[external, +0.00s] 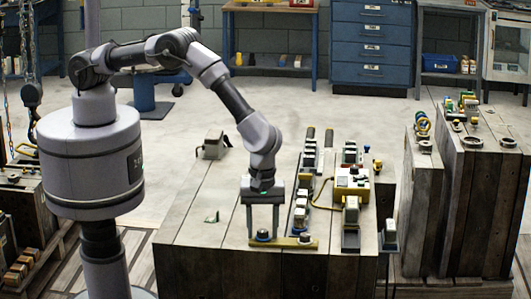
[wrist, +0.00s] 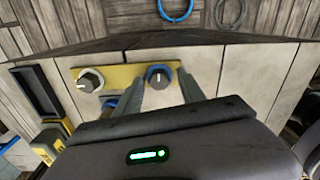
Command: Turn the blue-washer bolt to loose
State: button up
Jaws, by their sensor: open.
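The blue-washer bolt (wrist: 158,73) is a dark round head on a blue ring, with a white mark pointing roughly up in the wrist view. It sits on a yellow plate (wrist: 122,72). In the external view the bolt (external: 263,236) is at the left end of the plate (external: 284,243), near the table's front edge. My gripper (wrist: 160,85) is open, its fingers on either side of this bolt; contact is not clear. In the external view my gripper (external: 263,231) points straight down over it. A second bolt (wrist: 90,80) with a pale washer sits left in the wrist view.
The wooden-topped table (external: 200,240) has free room left of the plate. A yellow box (external: 352,181) and rows of small parts stand to the right. A grey block (external: 213,144) stands at the back left. Tall wooden blocks (external: 470,190) stand further right.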

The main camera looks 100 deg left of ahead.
aim_at(262, 230)
notch_tip(262, 230, up, 17)
jog(key=p, duration=0.4)
jog(key=shift+p, duration=0.3)
jog(key=shift+r, duration=0.1)
jog(key=s+a+r+m+t+b, duration=0.1)
jog(key=s+a+r+m+b, duration=0.1)
jog(key=a+r+m, duration=0.35)
jog(key=s+a+r+m+t+b, duration=0.1)
jog(key=s+a+r+m, duration=0.2)
jog(key=a+r, duration=0.5)
jog(key=s+a+r+m+t+b, duration=0.2)
jog(key=s+a+r+m, duration=0.4)
jog(key=s+r, duration=0.3)
jog(key=s+a+f+m+t+y+b, duration=0.1)
jog(key=s+a+m, duration=0.2)
jog(key=s+m, duration=0.2)
jog(key=s+a+f+m+y+b, duration=0.1)
jog(key=s+a+m, duration=0.3)
jog(key=s, duration=0.7)
jog(key=shift+s+a+f+m+t, duration=0.15)
jog(key=shift+s+f+m+t, duration=0.25)
jog(key=shift+f, duration=0.25)
